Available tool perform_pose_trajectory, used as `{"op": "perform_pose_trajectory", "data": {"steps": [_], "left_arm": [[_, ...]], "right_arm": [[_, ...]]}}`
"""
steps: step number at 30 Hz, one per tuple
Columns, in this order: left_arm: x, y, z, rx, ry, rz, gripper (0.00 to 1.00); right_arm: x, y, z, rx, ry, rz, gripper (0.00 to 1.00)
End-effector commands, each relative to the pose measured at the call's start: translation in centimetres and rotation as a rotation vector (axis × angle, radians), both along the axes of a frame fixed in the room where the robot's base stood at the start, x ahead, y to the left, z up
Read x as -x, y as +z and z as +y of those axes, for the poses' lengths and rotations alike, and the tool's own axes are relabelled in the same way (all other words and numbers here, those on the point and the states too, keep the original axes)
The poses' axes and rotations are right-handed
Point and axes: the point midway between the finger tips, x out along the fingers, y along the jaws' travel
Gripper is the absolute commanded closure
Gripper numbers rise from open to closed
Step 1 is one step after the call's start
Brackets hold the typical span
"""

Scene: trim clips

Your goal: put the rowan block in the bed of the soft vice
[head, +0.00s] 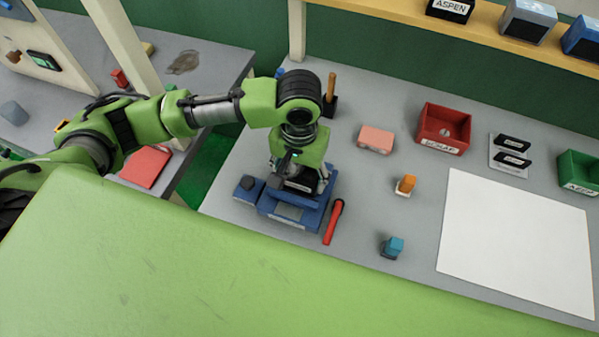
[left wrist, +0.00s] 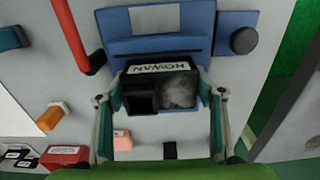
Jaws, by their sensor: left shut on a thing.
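The rowan block (left wrist: 145,91) is a dark block with a white ROWAN label, a square hollow and a pale grey patch on top. My left gripper (left wrist: 166,92) is shut on it, one finger on each side. The blue soft vice (head: 286,213) stands on the grey bench, and it also shows in the left wrist view (left wrist: 120,25). In the head view the left gripper (head: 299,182) is right over the vice and hides much of the block and the vice's bed. I cannot tell whether the block touches the bed. My right gripper is not in view.
A red-handled tool (head: 333,222) lies close beside the vice on the right. An orange block (head: 405,185), a teal block (head: 392,247), a pink block (head: 376,139) and a red bin (head: 444,129) stand farther right. A white sheet (head: 517,240) covers the bench's right part.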

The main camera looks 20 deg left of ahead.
Motion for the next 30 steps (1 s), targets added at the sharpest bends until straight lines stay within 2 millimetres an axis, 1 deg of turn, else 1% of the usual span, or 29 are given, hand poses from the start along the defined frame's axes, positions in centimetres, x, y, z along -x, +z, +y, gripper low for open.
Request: {"op": "perform_pose_trajectory", "data": {"steps": [8, 9, 10, 11, 20, 23, 26, 30], "left_arm": [[0.0, -0.2, 0.0, 0.0, 0.0, 0.0, 0.63], [0.0, -0.2, 0.0, 0.0, 0.0, 0.0, 0.3], [0.0, -0.2, 0.0, 0.0, 0.0, 0.0, 0.22], [0.0, -0.2, 0.0, 0.0, 0.0, 0.0, 0.21], [0.0, -0.2, 0.0, 0.0, 0.0, 0.0, 0.21], [0.0, 0.2, -0.1, 0.001, -0.001, -0.002, 0.21], [-0.1, 1.4, -0.1, 0.003, -0.002, -0.003, 0.21], [-0.1, 4.3, -0.2, 0.004, -0.002, -0.006, 0.21]], "right_arm": [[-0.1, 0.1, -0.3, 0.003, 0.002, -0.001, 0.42], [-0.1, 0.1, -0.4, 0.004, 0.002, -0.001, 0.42], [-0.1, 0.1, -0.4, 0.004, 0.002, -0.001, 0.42], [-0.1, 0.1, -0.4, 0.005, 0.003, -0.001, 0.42], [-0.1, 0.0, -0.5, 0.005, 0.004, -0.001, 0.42], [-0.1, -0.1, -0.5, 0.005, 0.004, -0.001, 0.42], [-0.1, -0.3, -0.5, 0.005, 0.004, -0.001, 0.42], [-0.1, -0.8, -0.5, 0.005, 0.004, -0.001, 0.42]]}}
